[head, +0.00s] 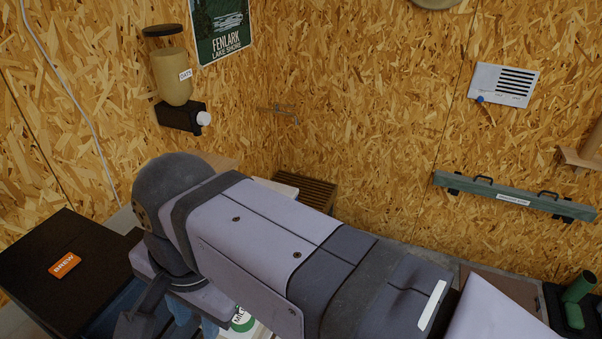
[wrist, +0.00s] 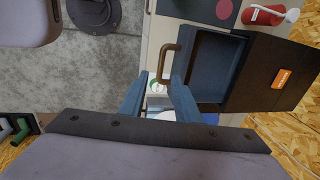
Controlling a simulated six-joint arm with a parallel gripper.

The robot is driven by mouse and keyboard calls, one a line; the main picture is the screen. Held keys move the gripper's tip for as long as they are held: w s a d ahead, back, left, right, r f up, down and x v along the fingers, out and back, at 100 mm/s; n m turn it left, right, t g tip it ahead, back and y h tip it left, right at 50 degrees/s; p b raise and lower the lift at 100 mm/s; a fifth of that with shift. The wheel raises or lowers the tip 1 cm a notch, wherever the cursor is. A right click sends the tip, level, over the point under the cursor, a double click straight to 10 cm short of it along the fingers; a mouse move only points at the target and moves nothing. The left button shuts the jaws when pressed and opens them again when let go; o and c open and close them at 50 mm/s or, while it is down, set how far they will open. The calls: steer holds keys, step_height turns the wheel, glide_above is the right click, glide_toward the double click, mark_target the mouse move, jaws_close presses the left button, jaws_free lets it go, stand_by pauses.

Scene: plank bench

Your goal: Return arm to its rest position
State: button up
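My gripper (wrist: 160,79) is in the wrist view with its two blue fingers apart. I see nothing clamped between them. A white container with a green label (wrist: 158,88) shows in the gap, beyond the fingers. It also shows in the head view (head: 243,319), partly hidden under my arm. My arm stretches across the lower middle of the head view, and the fingers are mostly hidden there.
A dark cabinet (head: 60,225) with an orange BREW label stands at left. The wrist view shows its dark blue tray-like opening (wrist: 213,65), a bronze handle (wrist: 167,62) and a red bottle (wrist: 262,15). A dispenser (head: 174,80) hangs on the wall. Green cylinders (head: 577,290) stand at right.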

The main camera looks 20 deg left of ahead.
steer(key=w+d+f+h, duration=0.1)
steer(key=w+d+f, duration=0.5)
steer(key=w+d, duration=0.35)
steer(key=w+d+f, duration=0.6)
steer(key=w+d, duration=0.2)
steer(key=d, duration=0.2)
steer(key=s+d+f, duration=0.1)
steer(key=d+f, duration=0.2)
steer(key=d, duration=0.3)
steer(key=s+d+f, duration=0.2)
steer(key=d+f, duration=0.2)
steer(key=d, duration=0.3)
steer(key=s+d+f+h, duration=0.1)
steer(key=d+f, duration=0.2)
steer(key=d, duration=0.4)
steer(key=shift+s+d+f+b, duration=0.2)
steer(key=shift+s+f+b, duration=0.15)
